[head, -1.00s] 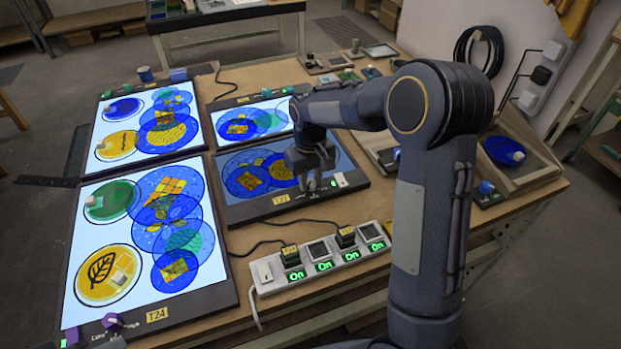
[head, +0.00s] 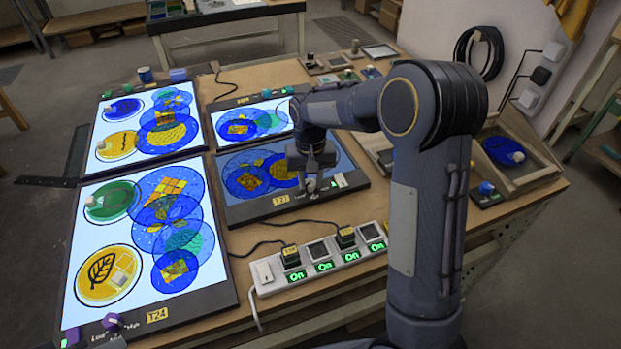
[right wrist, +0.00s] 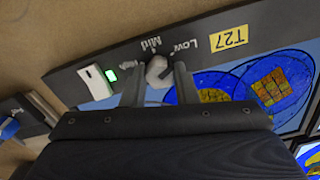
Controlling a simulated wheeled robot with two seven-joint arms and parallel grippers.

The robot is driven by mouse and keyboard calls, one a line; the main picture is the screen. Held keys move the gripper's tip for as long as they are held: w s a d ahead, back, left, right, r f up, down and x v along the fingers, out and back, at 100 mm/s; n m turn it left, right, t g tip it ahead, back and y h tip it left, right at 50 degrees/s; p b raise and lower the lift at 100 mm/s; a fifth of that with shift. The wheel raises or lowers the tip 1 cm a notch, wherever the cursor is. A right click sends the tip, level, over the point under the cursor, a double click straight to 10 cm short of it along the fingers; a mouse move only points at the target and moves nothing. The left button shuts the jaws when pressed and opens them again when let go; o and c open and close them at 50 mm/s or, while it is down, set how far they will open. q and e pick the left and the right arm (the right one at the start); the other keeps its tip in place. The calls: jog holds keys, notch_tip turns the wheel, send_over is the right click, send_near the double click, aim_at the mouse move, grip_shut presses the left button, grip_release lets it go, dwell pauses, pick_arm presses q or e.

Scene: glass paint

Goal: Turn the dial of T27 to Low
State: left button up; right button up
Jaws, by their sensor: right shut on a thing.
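The T27 light panel (head: 345,188) lies on the table with blue and yellow glass discs on it, its yellow T27 tag (head: 281,200) on the front edge. In the right wrist view the tag (right wrist: 229,37) is beside the grey round dial (right wrist: 157,71), with Low, Mid and High printed around it. My right gripper (head: 312,186) is over the front edge of the panel. In the right wrist view its two fingers (right wrist: 158,80) are on either side of the dial, shut on it. The dial's exact pointing is hard to tell. My left gripper is out of view.
A green-lit switch (right wrist: 96,80) is close beside the dial. The T24 panel (head: 225,296) lies to the left, its glass discs lit brightly. A power strip (head: 325,264) with several green On displays is in front of T27. Cables run between strip and panels.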

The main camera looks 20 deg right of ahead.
aim_at(310, 182)
jog(key=shift+r, duration=0.1)
jog(key=o, duration=1)
jog(key=shift+r, duration=3.85)
jog(key=s+a+t+y, duration=0.1)
jog(key=s+t, duration=0.1)
jog(key=s, duration=0.7)
jog(key=s+a+r+n+t+y, duration=0.1)
jog(key=s, duration=0.8)
jog(key=s+a+r+t+y, duration=0.1)
jog(key=s+t, duration=0.1)
jog(key=s, duration=0.7)
jog(key=shift+a+n+t+y, duration=0.3)
jog(key=shift+a+n+y, duration=0.05)
jog(key=shift+n+y, duration=0.05)
